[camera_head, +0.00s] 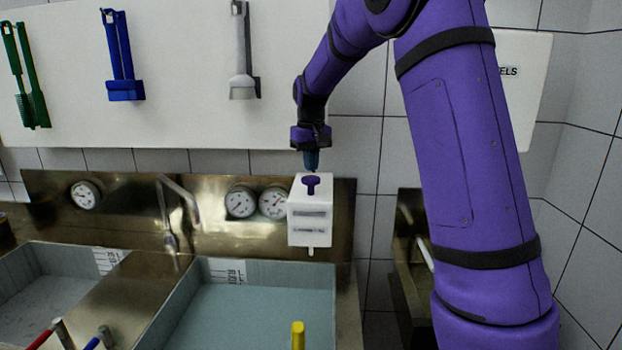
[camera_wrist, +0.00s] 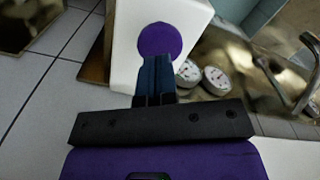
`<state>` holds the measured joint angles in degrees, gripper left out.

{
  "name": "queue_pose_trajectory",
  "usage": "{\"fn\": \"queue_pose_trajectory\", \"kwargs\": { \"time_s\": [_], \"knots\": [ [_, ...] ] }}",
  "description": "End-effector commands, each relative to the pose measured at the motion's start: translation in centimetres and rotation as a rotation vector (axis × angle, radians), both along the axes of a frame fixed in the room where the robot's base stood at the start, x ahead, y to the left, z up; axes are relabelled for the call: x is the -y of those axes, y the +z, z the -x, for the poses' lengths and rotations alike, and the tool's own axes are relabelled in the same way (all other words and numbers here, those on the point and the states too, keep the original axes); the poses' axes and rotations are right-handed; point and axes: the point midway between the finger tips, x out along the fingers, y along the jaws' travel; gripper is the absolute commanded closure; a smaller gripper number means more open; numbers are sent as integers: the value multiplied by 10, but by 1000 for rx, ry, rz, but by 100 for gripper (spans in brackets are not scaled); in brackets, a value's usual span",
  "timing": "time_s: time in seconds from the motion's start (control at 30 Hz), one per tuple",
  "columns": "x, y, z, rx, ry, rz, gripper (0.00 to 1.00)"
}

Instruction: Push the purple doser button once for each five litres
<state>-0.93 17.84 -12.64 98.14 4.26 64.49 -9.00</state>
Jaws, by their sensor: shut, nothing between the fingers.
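The doser is a white box (camera_head: 310,221) on the steel back panel, above the right basin. Its purple button (camera_head: 312,182) is on top; it also shows as a purple disc in the wrist view (camera_wrist: 159,40), on the white box (camera_wrist: 193,17). My gripper (camera_head: 311,164) points down just above the button, fingers shut and empty. In the wrist view its fingertips (camera_wrist: 156,60) overlap the near edge of the button; I cannot tell whether they touch it. The right basin (camera_head: 255,318) holds greyish-blue liquid, with a marked scale (camera_head: 227,271) on its wall.
Round gauges (camera_head: 241,202) sit left of the doser, and a tap (camera_head: 172,215) stands between the basins. A left basin (camera_head: 45,285) also holds liquid. Tools, including a blue one (camera_head: 122,60), hang on the white wall board. A yellow handle (camera_head: 298,335) rises at the front.

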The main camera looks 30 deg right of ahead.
Motion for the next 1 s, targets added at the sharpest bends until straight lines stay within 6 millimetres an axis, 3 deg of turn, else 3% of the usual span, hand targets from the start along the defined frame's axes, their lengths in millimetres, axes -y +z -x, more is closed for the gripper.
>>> {"fn": "queue_pose_trajectory", "kwargs": {
  "time_s": [1.0],
  "knots": [
    [0, -29, 0, 0, 0, 0, 100]
  ]
}}
